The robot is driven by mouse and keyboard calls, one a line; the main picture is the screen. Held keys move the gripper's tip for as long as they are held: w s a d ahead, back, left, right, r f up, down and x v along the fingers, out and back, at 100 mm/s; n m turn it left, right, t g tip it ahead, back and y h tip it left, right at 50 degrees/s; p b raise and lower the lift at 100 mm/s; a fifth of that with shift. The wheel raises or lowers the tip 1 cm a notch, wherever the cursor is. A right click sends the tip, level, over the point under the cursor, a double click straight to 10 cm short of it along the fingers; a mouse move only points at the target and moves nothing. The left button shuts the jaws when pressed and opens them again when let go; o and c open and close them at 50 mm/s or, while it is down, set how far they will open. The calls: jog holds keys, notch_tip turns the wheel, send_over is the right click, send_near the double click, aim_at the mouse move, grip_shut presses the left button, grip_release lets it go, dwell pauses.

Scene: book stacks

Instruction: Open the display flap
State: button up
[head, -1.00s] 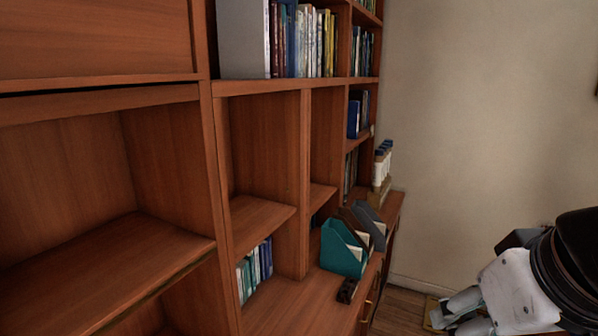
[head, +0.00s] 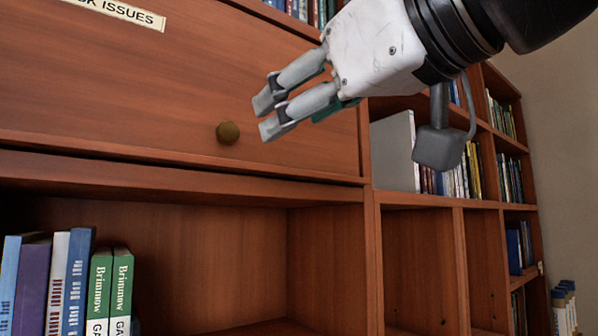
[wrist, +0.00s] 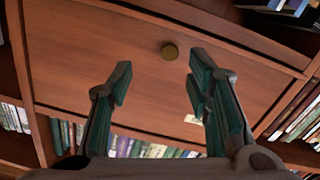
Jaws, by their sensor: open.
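The display flap (head: 150,85) is a reddish-brown wooden panel, shut flat in the bookcase front. In the wrist view, the knob (wrist: 170,50) shows beyond the fingertips, between the two green-padded fingers (wrist: 160,75) and nearer the right one. The flap (wrist: 100,70) fills most of that view.
An open compartment below the flap holds several books (head: 75,280), two of them green. A grey upright file (head: 394,150) and more books stand on shelves to the right. A shelf edge (head: 180,182) runs just under the flap.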

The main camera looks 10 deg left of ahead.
aim_at(230, 132)
jog(key=shift+n+y, duration=0.3)
jog(key=shift+y, duration=0.1)
jog(key=x, duration=0.4)
jog(key=s+p+x, duration=0.1)
jog(key=x, duration=0.4)
jog(key=a+r+p+x, duration=0.1)
jog(key=x, duration=0.4)
jog(key=shift+s+a, duration=0.1)
jog(key=shift+s, duration=0.2)
grip_shut()
